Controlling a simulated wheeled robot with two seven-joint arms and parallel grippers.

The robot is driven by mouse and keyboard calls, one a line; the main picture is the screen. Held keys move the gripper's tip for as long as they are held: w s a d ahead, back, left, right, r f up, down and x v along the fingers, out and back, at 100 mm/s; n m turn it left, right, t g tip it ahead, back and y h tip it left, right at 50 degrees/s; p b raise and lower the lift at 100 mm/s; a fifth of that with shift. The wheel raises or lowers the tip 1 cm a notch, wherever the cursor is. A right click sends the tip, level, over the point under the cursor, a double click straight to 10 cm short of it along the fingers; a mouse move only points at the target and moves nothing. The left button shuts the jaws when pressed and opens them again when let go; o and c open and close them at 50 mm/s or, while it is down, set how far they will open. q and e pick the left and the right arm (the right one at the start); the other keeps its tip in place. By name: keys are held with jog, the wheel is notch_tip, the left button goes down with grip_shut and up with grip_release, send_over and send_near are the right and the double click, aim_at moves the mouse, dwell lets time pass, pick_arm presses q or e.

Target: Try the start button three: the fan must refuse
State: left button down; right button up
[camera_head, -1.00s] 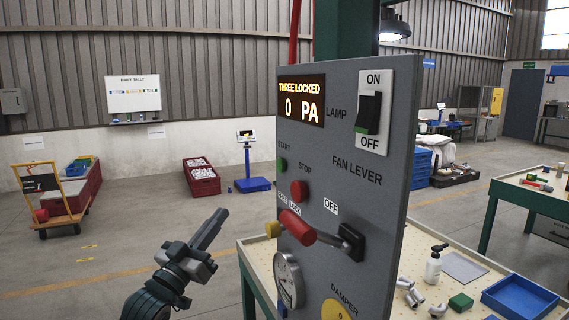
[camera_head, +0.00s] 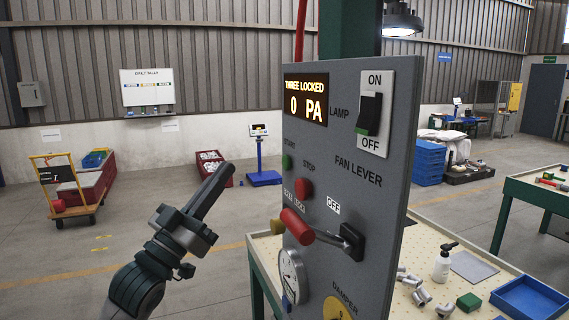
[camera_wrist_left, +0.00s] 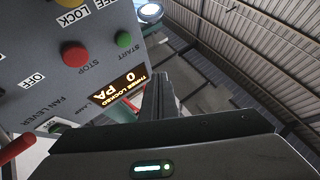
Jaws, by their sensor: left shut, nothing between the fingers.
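The grey control panel (camera_head: 338,165) stands upright in the head view. Its display (camera_head: 306,99) reads "THREE LOCKED" and "0 PA". The green start button (camera_head: 287,162) is near its left edge, with the red stop button (camera_head: 304,188) below and to the right. In the left wrist view, the start button (camera_wrist_left: 124,39) and stop button (camera_wrist_left: 75,54) are unobstructed. My left gripper (camera_head: 222,170) is shut and empty, left of the panel at about start-button height and apart from it. Its closed fingers (camera_wrist_left: 158,85) point upward in the wrist view. My right gripper is not in view.
The red-handled fan lever (camera_head: 297,226) sticks out below the buttons. A lamp switch (camera_head: 369,114), a gauge (camera_head: 291,275) and a yellow damper knob (camera_head: 338,308) are on the panel. A table with a blue tray (camera_head: 530,298) stands behind.

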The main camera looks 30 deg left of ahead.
aim_at(286, 163)
pick_arm(q)
jog(key=w+d+p, duration=0.1)
jog(key=w+d, duration=0.4)
jog(key=w, duration=0.1)
jog(key=shift+w+d, duration=0.35)
dwell(0.3)
dwell(0.5)
dwell(1.2)
jog(key=shift+w+d+p, duration=0.15)
jog(key=shift+p, duration=0.25)
